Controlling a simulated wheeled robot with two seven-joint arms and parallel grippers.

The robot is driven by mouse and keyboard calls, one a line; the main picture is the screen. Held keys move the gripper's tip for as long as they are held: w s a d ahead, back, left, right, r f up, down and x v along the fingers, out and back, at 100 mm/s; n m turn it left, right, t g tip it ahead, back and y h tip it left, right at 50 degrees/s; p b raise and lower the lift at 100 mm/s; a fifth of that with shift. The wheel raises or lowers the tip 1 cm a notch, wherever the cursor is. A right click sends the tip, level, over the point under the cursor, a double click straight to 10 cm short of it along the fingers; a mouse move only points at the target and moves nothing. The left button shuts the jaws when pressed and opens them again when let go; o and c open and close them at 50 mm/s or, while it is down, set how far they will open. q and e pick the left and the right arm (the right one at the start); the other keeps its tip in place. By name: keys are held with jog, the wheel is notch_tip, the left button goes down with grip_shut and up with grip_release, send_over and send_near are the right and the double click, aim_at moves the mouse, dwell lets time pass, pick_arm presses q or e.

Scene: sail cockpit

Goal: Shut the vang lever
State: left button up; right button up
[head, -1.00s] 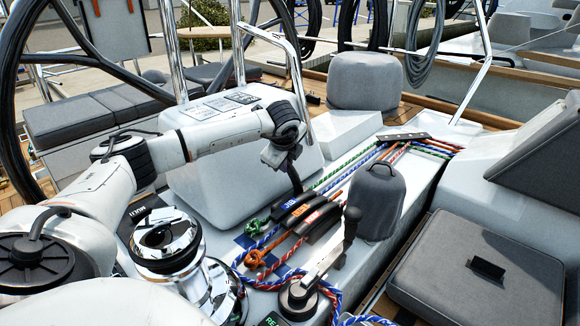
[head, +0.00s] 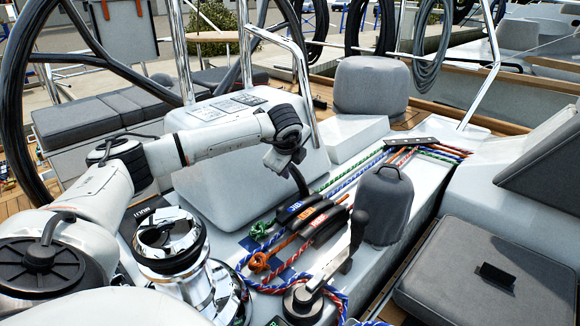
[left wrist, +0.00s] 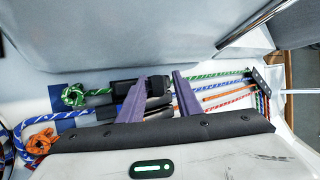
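A bank of black clutch levers (head: 322,219) lies on the white coaming, with blue, orange and red labels on top. The label words are too small to read surely, so I cannot tell which is the vang lever. The labelled levers look laid down. My left gripper (head: 300,190) points down at the far side of the bank, by the green rope. My right gripper is not in view.
A chrome winch (head: 170,240) stands left of the levers, and a second winch with a handle (head: 335,262) in front. A grey covered winch (head: 385,205) stands to the right. Green, blue, orange and red ropes (head: 365,170) run behind the bank. A white console (head: 240,165) is close beyond my gripper.

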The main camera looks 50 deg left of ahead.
pick_arm(q)
jog(key=b+v, duration=0.1)
jog(key=v, duration=0.9)
jog(key=shift+a, duration=0.15)
jog(key=shift+c, duration=0.4)
